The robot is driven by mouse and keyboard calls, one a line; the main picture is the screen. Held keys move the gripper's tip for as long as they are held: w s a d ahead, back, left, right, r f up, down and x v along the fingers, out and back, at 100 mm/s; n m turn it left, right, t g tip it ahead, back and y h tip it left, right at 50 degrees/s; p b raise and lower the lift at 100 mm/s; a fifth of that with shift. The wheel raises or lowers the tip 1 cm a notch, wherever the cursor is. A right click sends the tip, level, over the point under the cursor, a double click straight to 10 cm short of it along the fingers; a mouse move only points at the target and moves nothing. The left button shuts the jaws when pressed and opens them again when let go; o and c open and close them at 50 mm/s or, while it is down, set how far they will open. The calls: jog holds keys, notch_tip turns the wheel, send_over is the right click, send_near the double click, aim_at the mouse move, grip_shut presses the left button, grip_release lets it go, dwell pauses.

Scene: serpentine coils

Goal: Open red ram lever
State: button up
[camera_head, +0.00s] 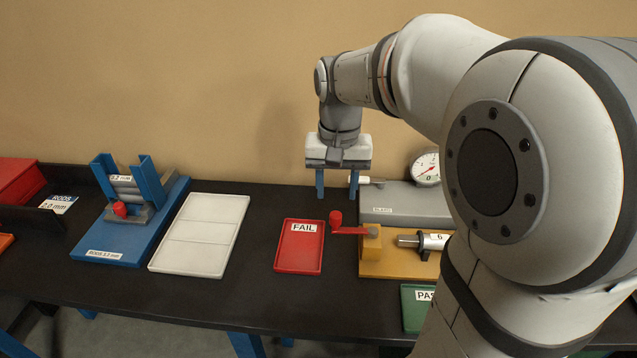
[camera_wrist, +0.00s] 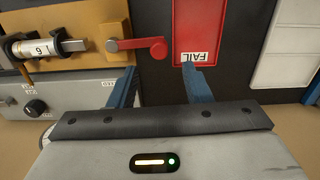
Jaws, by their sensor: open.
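The red ram lever (camera_head: 350,230) is on the yellow block (camera_head: 385,258) of the bench device. Its arm lies level, with a red knob at its left end in the head view. In the wrist view the lever (camera_wrist: 140,44) points right from a round pivot, its knob near the red tray. My gripper (camera_head: 335,185) is open and empty, above and behind the lever. In the wrist view the two blue fingers of my gripper (camera_wrist: 158,75) are apart, with the knob beyond and between them. They do not appear to touch the lever.
A red FAIL tray (camera_head: 300,255) lies left of the lever. A grey housing with a gauge (camera_head: 426,168) stands behind the yellow block. A metal cylinder marked 6 (camera_head: 434,241) sits right of the lever. A white tray (camera_head: 197,238) and blue rod stand (camera_head: 140,215) are further left.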

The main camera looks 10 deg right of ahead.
aim_at(335, 214)
notch_tip(335, 214, down, 7)
dwell(0.3)
jog(key=shift+c, duration=0.3)
grip_shut()
